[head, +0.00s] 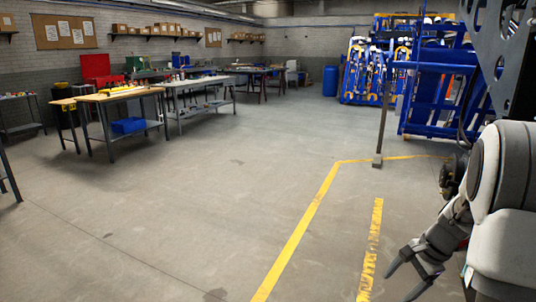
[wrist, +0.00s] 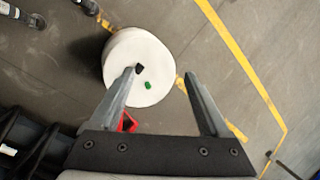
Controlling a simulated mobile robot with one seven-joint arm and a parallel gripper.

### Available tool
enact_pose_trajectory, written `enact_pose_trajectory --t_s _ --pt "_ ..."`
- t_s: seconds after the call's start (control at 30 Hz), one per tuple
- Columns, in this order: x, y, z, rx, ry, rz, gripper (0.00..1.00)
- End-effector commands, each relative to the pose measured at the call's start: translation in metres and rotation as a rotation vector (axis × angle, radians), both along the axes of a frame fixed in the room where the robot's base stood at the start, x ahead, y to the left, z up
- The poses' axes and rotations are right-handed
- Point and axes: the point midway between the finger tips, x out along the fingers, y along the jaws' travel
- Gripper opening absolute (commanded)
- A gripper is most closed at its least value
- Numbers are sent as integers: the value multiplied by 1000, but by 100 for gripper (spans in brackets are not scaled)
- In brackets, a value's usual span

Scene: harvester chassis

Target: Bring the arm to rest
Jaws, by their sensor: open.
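My arm comes down the right edge of the head view. Its gripper (head: 404,283) hangs low at the lower right, pointing down and left over the grey floor. In the wrist view the gripper (wrist: 160,76) shows two grey fingers set well apart. Nothing is held between them. The arm's upper part is cut off by the picture's right edge.
Yellow floor lines (head: 303,226) run across the concrete near the gripper. A dark post (head: 381,125) with a foot stands beyond. Blue racks (head: 360,72) fill the back right. Workbenches (head: 122,95) line the left. The middle floor is clear.

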Motion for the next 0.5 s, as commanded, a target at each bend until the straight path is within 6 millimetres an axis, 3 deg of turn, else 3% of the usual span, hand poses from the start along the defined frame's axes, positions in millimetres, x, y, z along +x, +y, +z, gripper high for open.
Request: enact_pose_trajectory --t_s 0.03,0.2,0.5 --pt "-3 12 16 -20 -22 52 80" --pt "-18 46 55 -86 -79 218 80" --pt "-59 100 109 -214 -179 504 80"
